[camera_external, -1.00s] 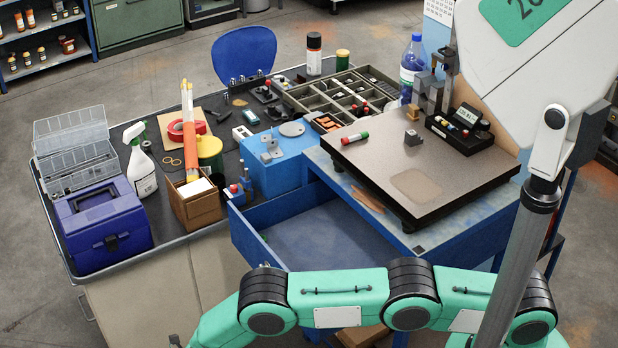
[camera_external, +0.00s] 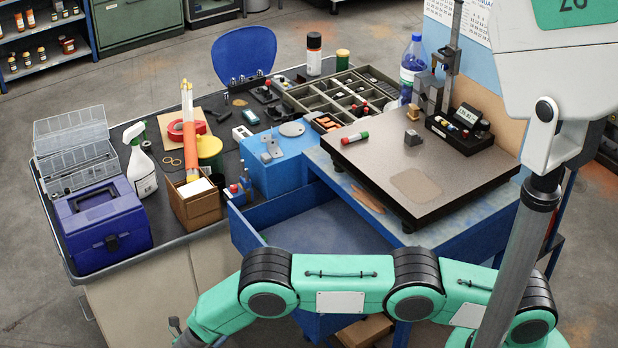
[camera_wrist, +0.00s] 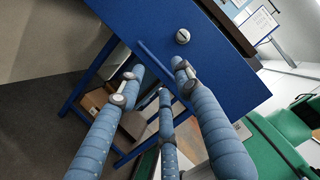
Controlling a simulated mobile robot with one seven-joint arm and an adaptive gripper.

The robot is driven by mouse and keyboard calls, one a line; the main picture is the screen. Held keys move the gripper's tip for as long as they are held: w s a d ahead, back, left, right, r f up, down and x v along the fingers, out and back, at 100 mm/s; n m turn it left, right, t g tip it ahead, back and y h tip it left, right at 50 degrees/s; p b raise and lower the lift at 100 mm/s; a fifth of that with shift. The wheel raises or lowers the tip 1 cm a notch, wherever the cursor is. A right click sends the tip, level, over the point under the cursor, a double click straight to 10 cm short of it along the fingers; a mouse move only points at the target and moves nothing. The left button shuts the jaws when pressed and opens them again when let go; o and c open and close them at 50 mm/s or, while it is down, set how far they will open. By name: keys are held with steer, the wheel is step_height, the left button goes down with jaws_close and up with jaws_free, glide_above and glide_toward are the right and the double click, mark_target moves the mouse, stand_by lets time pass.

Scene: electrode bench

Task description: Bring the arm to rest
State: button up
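My arm (camera_external: 345,283) stretches across the bottom of the external view, in front of the bench. Only a small part of my gripper shows there, at the lower left edge. In the wrist view my gripper (camera_wrist: 157,75) has its blue padded fingers spread apart, with nothing held between them. The fingers point towards a blue front panel (camera_wrist: 215,75) with a round knob (camera_wrist: 182,36). I cannot tell whether any fingertip touches it. In the external view the blue drawer (camera_external: 243,233) stands open; my arm hides its front part.
A purple toolbox (camera_external: 100,228) and a spray bottle (camera_external: 141,170) stand on the left of the bench. A dark surface plate (camera_external: 440,160) is on the right. A box (camera_external: 365,330) sits below the bench. The floor at lower left is clear.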

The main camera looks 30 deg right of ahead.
steer(key=s+d+r+m+g+y, duration=0.1)
steer(key=d+r+m+g+y, duration=0.35)
steer(key=d+r+m, duration=0.75)
steer(key=d+r+m+g+y, duration=0.3)
steer(key=d+r+m+y, duration=0.3)
steer(key=d+r, duration=1.2)
steer(key=s+d+r+m+t+y, duration=0.2)
steer(key=s+d+r+m+y, duration=0.2)
steer(key=s+d+r+m, duration=0.6)
steer(key=s+d+r+m+t+y, duration=0.1)
steer(key=s+r+m+t, duration=0.1)
steer(key=s+m, duration=0.3)
steer(key=s+d+r+m+t+y, duration=0.1)
steer(key=s+m, duration=0.5)
steer(key=s, duration=0.6)
steer(key=shift+d+r+t+y, duration=0.4)
steer(key=shift+d+t+y, duration=0.3)
steer(key=shift+t, duration=0.25)
steer(key=shift+a, duration=0.1)
